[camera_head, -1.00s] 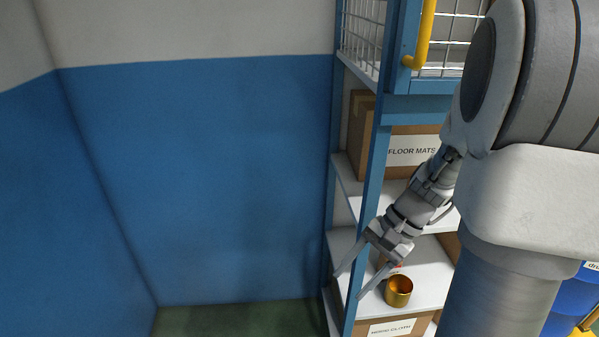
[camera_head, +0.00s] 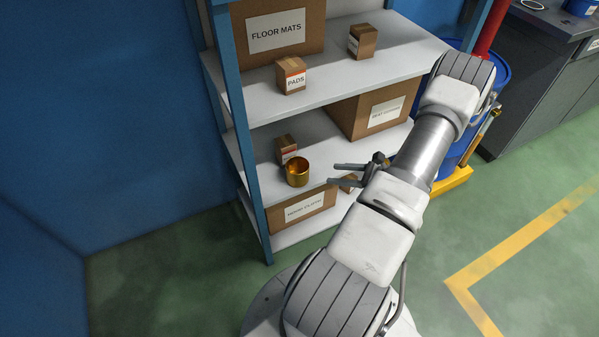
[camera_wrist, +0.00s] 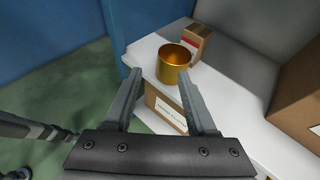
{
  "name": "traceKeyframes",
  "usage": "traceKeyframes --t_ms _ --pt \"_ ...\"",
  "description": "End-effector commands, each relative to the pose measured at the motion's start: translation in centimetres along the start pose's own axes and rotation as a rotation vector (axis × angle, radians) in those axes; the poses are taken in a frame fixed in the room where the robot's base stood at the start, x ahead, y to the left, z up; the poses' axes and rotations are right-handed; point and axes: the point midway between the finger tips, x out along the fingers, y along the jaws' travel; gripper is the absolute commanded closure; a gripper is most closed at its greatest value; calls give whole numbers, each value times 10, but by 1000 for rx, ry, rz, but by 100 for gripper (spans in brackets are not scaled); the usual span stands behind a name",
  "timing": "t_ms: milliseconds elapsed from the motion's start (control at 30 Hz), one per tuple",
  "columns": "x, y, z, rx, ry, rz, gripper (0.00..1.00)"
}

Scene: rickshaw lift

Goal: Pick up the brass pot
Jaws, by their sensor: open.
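The brass pot (camera_head: 297,172) is a small gold-coloured open cup standing upright on a white shelf (camera_head: 318,150), close to its front edge and the left post. In the wrist view the pot (camera_wrist: 172,66) is ahead of my fingers, a little right of the line between them. My gripper (camera_head: 334,174) is open and empty, just right of the pot in the head view, with its fingers pointing left towards it. In the wrist view both fingers of my gripper (camera_wrist: 160,82) show, spread apart, with a gap between them and the pot.
A small box (camera_head: 286,148) stands just behind the pot. A larger labelled box (camera_head: 368,108) is right of it on the same shelf. The blue post (camera_head: 243,140) is at left. A shelf with the small PADS box (camera_head: 291,75) lies above. A labelled carton (camera_head: 305,206) is below.

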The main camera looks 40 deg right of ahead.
Motion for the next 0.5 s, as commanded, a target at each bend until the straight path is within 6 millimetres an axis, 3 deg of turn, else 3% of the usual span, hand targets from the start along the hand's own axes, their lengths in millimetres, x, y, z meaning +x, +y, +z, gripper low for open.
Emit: traceKeyframes --t_ms 167,500 --pt "11 -2 -10 28 -9 -27 43" --pt "84 -4 -10 24 -8 -23 43"
